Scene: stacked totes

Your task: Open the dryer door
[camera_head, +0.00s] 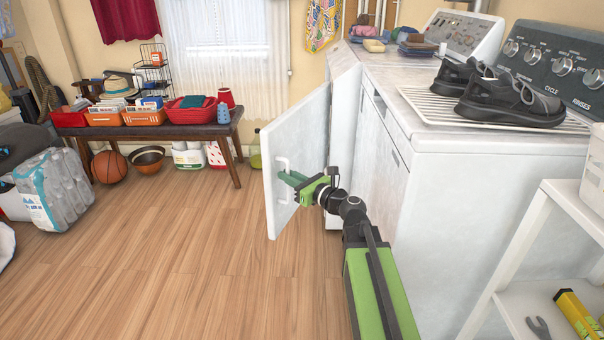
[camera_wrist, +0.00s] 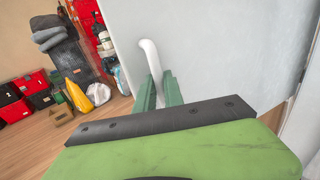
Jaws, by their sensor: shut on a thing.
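The white dryer door (camera_head: 298,140) stands swung out from the front of the machine, well away from it. It carries a white bar handle (camera_head: 283,183) on the face towards my gripper. My gripper (camera_head: 287,178) is shut on this handle, with its green fingers reaching to it from the right. In the wrist view the white handle (camera_wrist: 150,58) curves up from between the green fingers (camera_wrist: 158,92), and the door's flat surface (camera_wrist: 215,45) fills the upper right. The lower part of the handle is hidden behind my fingers.
Black shoes (camera_head: 510,98) rest on a rack on the white machine tops. A wooden bench (camera_head: 160,131) with baskets stands at the back left. A basketball (camera_head: 109,167) and wrapped bottles (camera_head: 52,190) sit on the floor. A white shelf (camera_head: 535,250) stands at right. The middle floor is clear.

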